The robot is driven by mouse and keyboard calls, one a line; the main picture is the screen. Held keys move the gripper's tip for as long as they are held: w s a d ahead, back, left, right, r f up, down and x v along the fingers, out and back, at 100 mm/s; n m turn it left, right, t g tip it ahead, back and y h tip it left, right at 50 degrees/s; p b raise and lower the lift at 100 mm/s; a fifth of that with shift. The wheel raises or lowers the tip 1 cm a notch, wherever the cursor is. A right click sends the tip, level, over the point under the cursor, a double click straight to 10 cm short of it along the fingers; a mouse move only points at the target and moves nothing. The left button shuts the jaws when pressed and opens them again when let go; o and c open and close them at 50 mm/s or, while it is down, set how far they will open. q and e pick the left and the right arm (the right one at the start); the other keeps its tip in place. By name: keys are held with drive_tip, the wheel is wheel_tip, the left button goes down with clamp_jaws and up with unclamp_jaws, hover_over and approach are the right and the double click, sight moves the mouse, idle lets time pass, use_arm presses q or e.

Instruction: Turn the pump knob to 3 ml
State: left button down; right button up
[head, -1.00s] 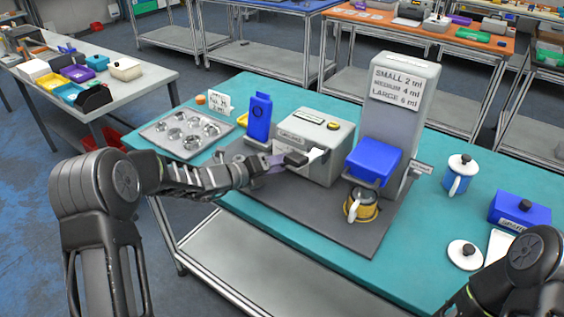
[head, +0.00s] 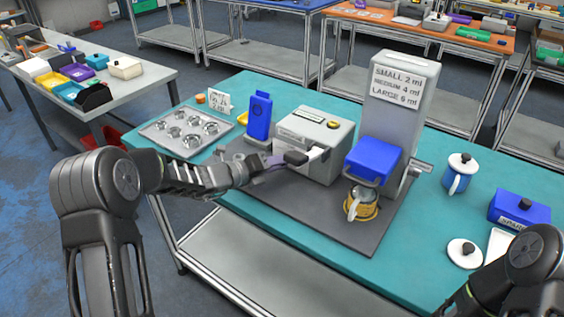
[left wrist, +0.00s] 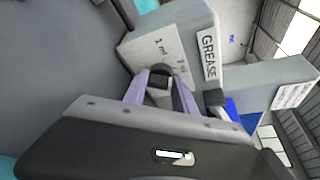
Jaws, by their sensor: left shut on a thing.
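The pump is a grey box labelled GREASE (head: 322,165) on a dark mat on the teal table. In the left wrist view its face (left wrist: 176,42) carries a white plate with 1 ml and 2 ml marks; any other mark is hidden or unreadable. The dark knob (left wrist: 160,78) sits below these marks, between the purple fingers of my left gripper (left wrist: 160,80). The gripper is shut on the knob, and I cannot read its setting. In the head view my left gripper (head: 272,163) reaches the box's left front and hides the knob. My right gripper is out of frame.
A blue device (head: 259,116) and metal tray (head: 184,132) stand left.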

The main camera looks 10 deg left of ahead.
use_arm(q)
drive_tip(key=m+b, duration=0.1)
drive_tip(key=b, duration=0.1)
drive_tip(key=m+y+b, duration=0.1)
drive_tip(key=m+b, duration=0.1)
drive_tip(key=shift+d+f+y, duration=0.1)
drive_tip(key=shift+f+y, duration=0.15)
drive_tip(key=shift+y, duration=0.05)
drive_tip(key=shift+r+b, duration=0.15)
drive_tip(key=shift+b, duration=0.3)
drive_tip(key=shift+r+m+y, duration=0.15)
drive_tip(key=shift+m+y, duration=0.15)
drive_tip(key=c, duration=1)
unclamp_jaws()
drive_tip(key=shift+c, duration=0.2)
drive_tip(key=v, duration=0.8)
